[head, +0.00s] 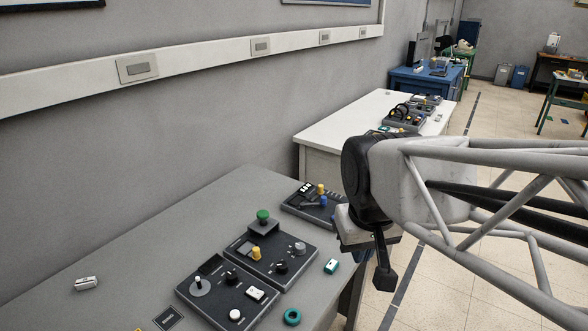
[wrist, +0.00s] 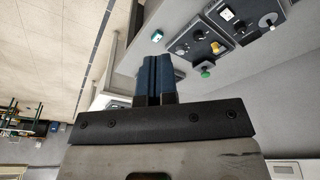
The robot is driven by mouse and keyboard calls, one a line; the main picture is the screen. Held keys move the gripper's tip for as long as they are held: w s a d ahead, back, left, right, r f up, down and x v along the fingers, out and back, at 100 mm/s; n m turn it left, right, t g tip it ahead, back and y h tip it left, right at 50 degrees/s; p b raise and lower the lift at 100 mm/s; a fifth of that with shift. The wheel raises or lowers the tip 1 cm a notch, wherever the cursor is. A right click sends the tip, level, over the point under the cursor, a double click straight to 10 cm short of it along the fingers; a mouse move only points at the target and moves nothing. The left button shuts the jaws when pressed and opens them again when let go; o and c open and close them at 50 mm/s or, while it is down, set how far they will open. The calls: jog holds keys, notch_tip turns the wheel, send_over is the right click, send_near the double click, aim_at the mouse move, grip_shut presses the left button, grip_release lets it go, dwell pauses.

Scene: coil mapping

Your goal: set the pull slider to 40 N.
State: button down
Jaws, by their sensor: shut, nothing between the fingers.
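Dark control panels stand on the grey table. The far panel (head: 299,202) has a yellow knob (head: 320,189) and a blue knob (head: 323,201); my arm is close to its right side in the head view. The middle panel (head: 271,270) carries a green knob, a yellow knob and smaller knobs. The near panel (head: 215,304) has a lever and a white knob. I cannot tell which control is the pull slider, and no 40 N mark is readable. My gripper (head: 384,278) is shut and empty, off the table's right edge. Its blue fingers (wrist: 156,80) are together in the wrist view.
A teal-and-white block (head: 331,266) and a teal ring (head: 292,316) lie right of the panels. A white table (head: 345,120) with more devices stands behind. Open floor is at the right.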

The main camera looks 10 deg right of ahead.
jog(key=w+d+r+n+g+h, duration=0.1)
jog(key=w+r+n+g, duration=0.1)
jog(key=w, duration=1.8)
jog(key=w+d+r+n+g, duration=0.1)
jog(key=w+r, duration=0.2)
jog(key=w, duration=1.6)
jog(key=w+d+f+n+g, duration=0.1)
jog(key=w+f, duration=0.6)
jog(key=w, duration=0.4)
jog(key=w+d+f+n+g, duration=0.1)
jog(key=w+f, duration=0.7)
jog(key=w, duration=0.3)
jog(key=w+d+f+g+h, duration=0.1)
jog(key=w+f, duration=0.6)
jog(key=w, duration=0.4)
jog(key=shift+f+n, duration=0.15)
jog(key=shift+n, duration=0.25)
jog(key=shift+d+f, duration=0.1)
